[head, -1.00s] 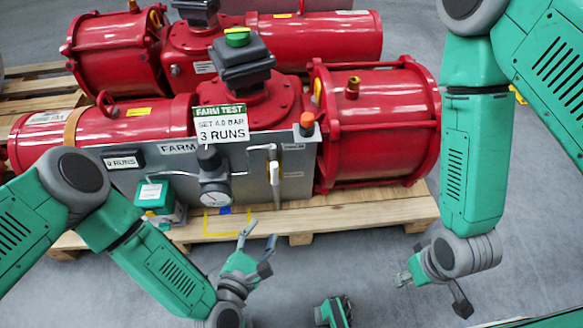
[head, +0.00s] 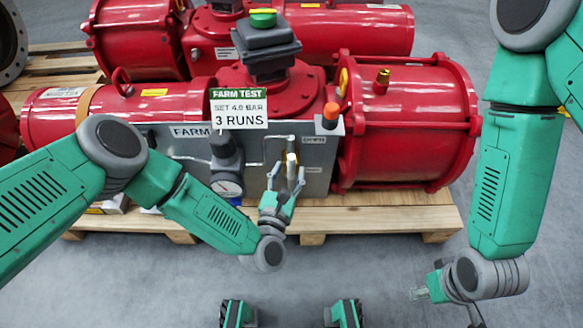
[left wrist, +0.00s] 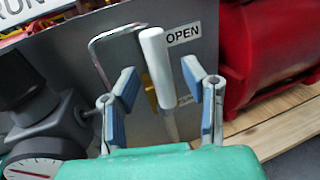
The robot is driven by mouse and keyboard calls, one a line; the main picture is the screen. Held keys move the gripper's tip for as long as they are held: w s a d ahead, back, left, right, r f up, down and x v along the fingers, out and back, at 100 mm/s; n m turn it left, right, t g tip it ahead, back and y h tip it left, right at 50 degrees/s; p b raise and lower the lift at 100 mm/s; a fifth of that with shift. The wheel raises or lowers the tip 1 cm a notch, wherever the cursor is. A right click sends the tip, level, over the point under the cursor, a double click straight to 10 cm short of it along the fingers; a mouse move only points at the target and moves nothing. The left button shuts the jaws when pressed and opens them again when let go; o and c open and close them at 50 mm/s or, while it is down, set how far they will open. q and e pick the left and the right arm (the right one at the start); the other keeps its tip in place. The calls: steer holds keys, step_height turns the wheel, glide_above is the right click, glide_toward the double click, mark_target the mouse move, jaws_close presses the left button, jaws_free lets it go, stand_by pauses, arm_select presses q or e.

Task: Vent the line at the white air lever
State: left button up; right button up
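The white air lever (head: 291,158) is on the front of the grey panel (head: 180,145), below the orange-topped button. In the left wrist view the lever (left wrist: 153,52) stands nearly upright, leaning slightly left, beside an OPEN label (left wrist: 184,34). My left gripper (head: 288,172) is at the panel in front of the lever. In the left wrist view its fingers (left wrist: 160,78) are spread, one on each side of the lever, with gaps visible on both sides. My right gripper (head: 447,302) is low at the right, away from the panel, with its fingers apart and empty.
A gauge (head: 227,185) with a dark knob above it sits left of the lever. A FARM TEST sign (head: 239,108) hangs above. A red cylinder (head: 405,120) stands close to the right.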

arm_select(q)
steer(key=shift+x, duration=1.15)
jaws_close()
steer(key=shift+a, duration=0.1)
